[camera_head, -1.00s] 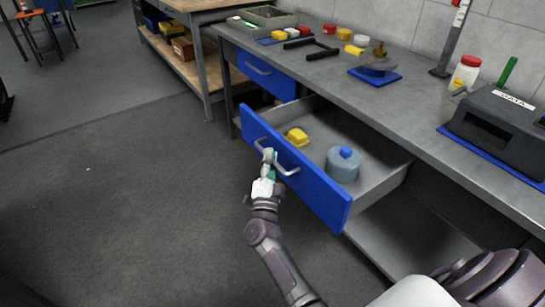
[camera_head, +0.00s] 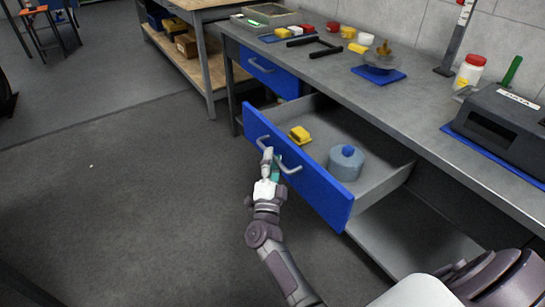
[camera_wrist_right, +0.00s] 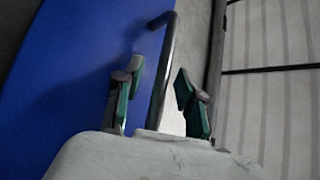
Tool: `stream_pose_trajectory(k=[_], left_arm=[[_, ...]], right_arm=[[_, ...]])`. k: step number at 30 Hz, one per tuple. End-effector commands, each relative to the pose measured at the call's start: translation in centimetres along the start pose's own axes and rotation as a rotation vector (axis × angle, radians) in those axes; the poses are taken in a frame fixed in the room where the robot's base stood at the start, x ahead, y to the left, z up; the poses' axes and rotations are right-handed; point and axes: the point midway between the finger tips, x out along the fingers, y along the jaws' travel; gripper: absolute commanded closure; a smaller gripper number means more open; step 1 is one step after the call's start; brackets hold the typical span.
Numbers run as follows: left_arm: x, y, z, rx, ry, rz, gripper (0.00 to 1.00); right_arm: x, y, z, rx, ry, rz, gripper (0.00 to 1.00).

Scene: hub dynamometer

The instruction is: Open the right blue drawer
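The right blue drawer (camera_head: 322,190) stands pulled well out from under the grey workbench (camera_head: 425,120). Its grey bar handle (camera_head: 291,169) is on the blue front. My right gripper (camera_head: 270,164) is at the handle's left part. In the right wrist view the handle (camera_wrist_right: 164,75) runs between the two green-padded fingers of my right gripper (camera_wrist_right: 158,100). The fingers are apart, with visible gaps beside the bar, so it looks open around the handle. My left gripper is not in view.
Inside the drawer are a yellow object (camera_head: 299,136) and a grey-blue cylinder (camera_head: 346,165) with a blue top. Another blue drawer (camera_head: 268,73) farther left is shut. A grey device (camera_head: 500,122) stands on the bench. The floor left of the drawer is clear.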

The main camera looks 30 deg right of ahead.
Motion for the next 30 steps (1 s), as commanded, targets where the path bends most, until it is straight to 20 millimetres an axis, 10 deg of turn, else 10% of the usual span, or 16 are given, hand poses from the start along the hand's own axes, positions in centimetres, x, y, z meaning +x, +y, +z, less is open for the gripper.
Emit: stream_pose_trajectory(k=[12,30], left_arm=[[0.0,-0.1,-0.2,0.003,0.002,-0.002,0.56],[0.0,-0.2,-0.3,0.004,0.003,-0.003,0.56]], right_arm=[[-6.2,0.1,0.0,0.001,-0.001,0.003,0.61],[-6.8,0.1,0.1,-0.003,-0.009,0.001,0.61]])
